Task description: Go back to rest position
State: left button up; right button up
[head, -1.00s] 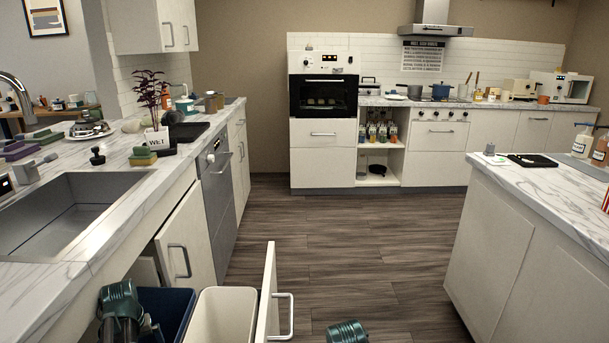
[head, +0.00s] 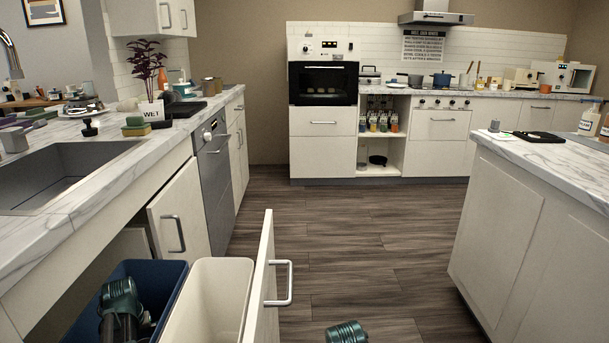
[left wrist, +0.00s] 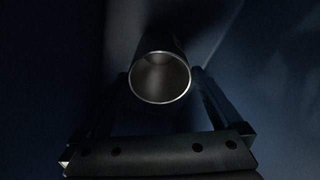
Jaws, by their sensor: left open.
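My left arm reaches down into the dark blue bin (head: 159,268) at the lower left of the head view. In the left wrist view my left gripper (left wrist: 160,76) is open, with one finger on each side of a dark cylindrical container (left wrist: 160,82). The container has a bright round rim and its hollow end faces the camera. The wrist view is dark, and whether the fingers touch it cannot be told. My right arm shows only as a small piece at the bottom edge; its gripper is out of view.
A white bin (head: 208,295) stands beside the blue one in the pulled-out drawer, whose front (head: 262,280) has a metal handle. The sink counter (head: 95,225) is at left, an island (head: 520,215) at right. Wooden floor (head: 370,250) lies open between them.

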pick_arm(q)
notch_tip(320, 180, down, 2)
jog(key=shift+f+b, duration=0.1)
jog(key=shift+b, duration=0.6)
jog(key=s+d+r+p, duration=0.2)
jog(key=s+r+p, duration=0.1)
jog(key=r+p, duration=0.5)
jog(key=shift+d, duration=0.2)
